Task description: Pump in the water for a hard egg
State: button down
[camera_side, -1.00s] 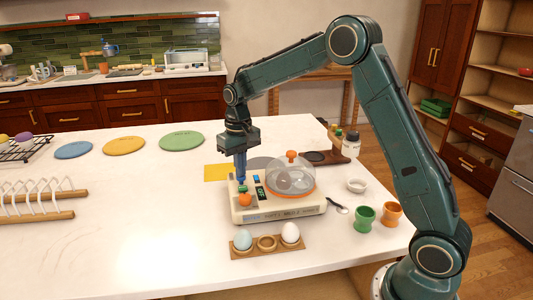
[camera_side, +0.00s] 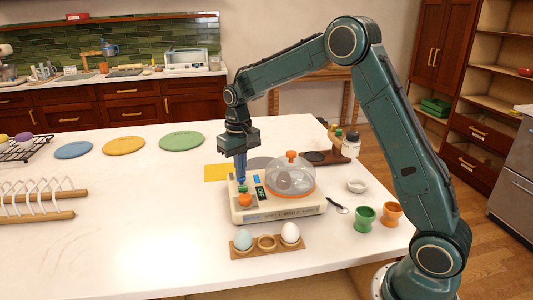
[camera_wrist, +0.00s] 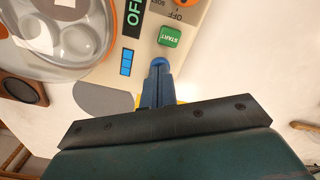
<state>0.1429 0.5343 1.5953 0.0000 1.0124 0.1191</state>
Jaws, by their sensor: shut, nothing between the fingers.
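The cream egg cooker (camera_side: 285,211) stands on the white counter under a clear dome (camera_side: 300,177) with an orange knob. Its panel shows a green START button (camera_wrist: 169,36), an orange dial (camera_side: 245,200), a dark display with green letters (camera_wrist: 133,16) and a gauge with blue bars (camera_wrist: 126,62). My gripper (camera_side: 241,181) points down over the panel's back left corner, fingers shut and empty. In the wrist view, its blue fingertips (camera_wrist: 158,66) are beside the START button. A blue rounded part shows at the tips; I cannot tell whether it is a pump button or whether they touch it.
A wooden holder (camera_side: 267,252) with a blue egg (camera_side: 243,240) and a white egg (camera_side: 290,233) lies in front. Green (camera_side: 365,217) and orange (camera_side: 392,213) cups and a spoon (camera_side: 338,207) are at right. A toast rack (camera_side: 40,205) is left; the counter's left front is clear.

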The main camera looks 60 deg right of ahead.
jog(key=shift+r, duration=1.1)
notch_tip(320, 180, up, 15)
dwell(1.5)
jog(key=shift+s, duration=0.1)
jog(key=s+a+r+n+t, duration=0.1)
jog(key=s+a+r+t, duration=0.15)
jog(key=s, duration=0.65)
jog(key=s+a+r+n+t, duration=0.1)
jog(key=s+a, duration=0.2)
jog(key=s, duration=0.5)
jog(key=s+f+t, duration=0.1)
jog(key=s+f, duration=0.3)
jog(key=s, duration=0.3)
jog(key=s+a+f+n+t, duration=0.1)
jog(key=s+f, duration=0.3)
jog(key=s, duration=0.2)
jog(key=shift+s+a, duration=0.25)
jog(key=shift+s, duration=0.1)
